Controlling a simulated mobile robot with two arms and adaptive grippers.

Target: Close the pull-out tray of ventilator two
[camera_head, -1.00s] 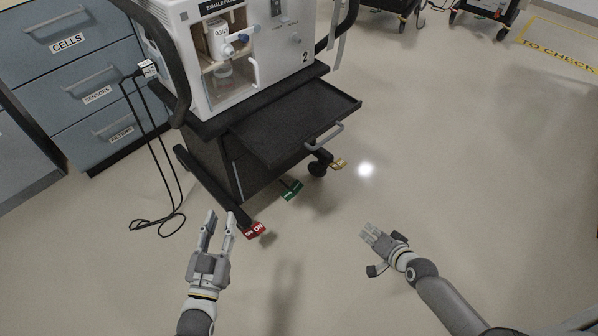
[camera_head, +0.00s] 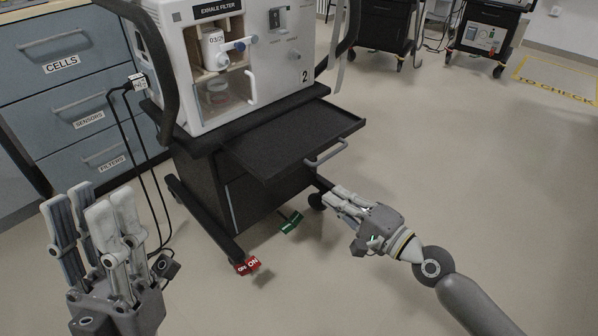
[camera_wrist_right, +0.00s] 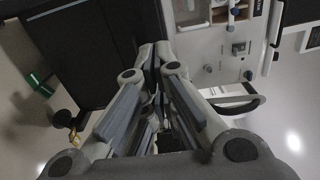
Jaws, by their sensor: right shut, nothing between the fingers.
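Ventilator two (camera_head: 285,60) is a white unit marked 2 on a black cart. Its black pull-out tray (camera_head: 285,140) sticks out from the front, with a grey bar handle (camera_head: 326,153) on its front edge. My right gripper (camera_head: 335,193) is shut and empty. It shows just below the tray handle in the head view, apart from it. In the right wrist view its fingers (camera_wrist_right: 158,55) are together, with dark cart surfaces to the left; I cannot tell the tray from the cart there. My left gripper (camera_head: 88,200) is open and empty at the lower left, well away from the tray.
Black cables (camera_head: 150,190) hang at the cart's left, beside blue-grey drawers (camera_head: 75,110). The floor to the right is clear; other carts (camera_head: 485,35) stand at the back.

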